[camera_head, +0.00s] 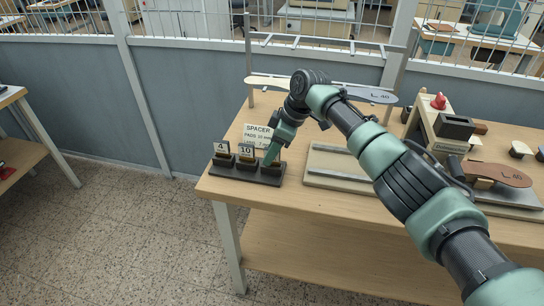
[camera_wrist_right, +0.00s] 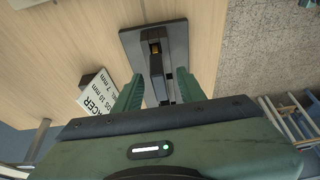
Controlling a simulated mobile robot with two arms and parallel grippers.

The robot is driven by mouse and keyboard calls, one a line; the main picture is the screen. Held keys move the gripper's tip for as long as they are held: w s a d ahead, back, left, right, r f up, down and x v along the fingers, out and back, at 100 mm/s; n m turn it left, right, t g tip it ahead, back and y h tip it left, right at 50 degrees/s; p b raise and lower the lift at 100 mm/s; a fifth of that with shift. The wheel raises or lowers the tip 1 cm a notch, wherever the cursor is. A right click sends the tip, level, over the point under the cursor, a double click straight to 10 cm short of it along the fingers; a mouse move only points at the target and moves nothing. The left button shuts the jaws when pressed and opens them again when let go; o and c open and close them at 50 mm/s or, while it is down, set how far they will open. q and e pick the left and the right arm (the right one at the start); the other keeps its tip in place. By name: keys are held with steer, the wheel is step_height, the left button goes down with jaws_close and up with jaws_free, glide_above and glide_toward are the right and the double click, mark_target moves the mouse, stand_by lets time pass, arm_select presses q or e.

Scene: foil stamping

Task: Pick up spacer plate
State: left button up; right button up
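A dark rack (camera_head: 232,171) stands at the front left corner of the wooden table. It has upright holders with number tags; 4 (camera_head: 221,147) and 10 (camera_head: 246,150) are readable. Brownish plate edges show below these tags. My right gripper (camera_head: 270,156) points down at the rack's right end and hides much of that holder. In the right wrist view, the two green fingers (camera_wrist_right: 158,90) are spread apart on either side of a dark upright part of the rack (camera_wrist_right: 135,45). Contact cannot be told. My left gripper is out of view.
A white spacer sign (camera_head: 257,134) stands behind the rack. A pale flat board (camera_head: 322,165) lies to the right, and a wooden stand with a dark block (camera_head: 455,127) is farther right. A metal frame (camera_head: 330,42) rises behind. The table edge is close to the rack.

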jaws_close()
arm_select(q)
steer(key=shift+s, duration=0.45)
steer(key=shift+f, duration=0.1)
arm_select(e)
steer(key=shift+r, duration=0.15)
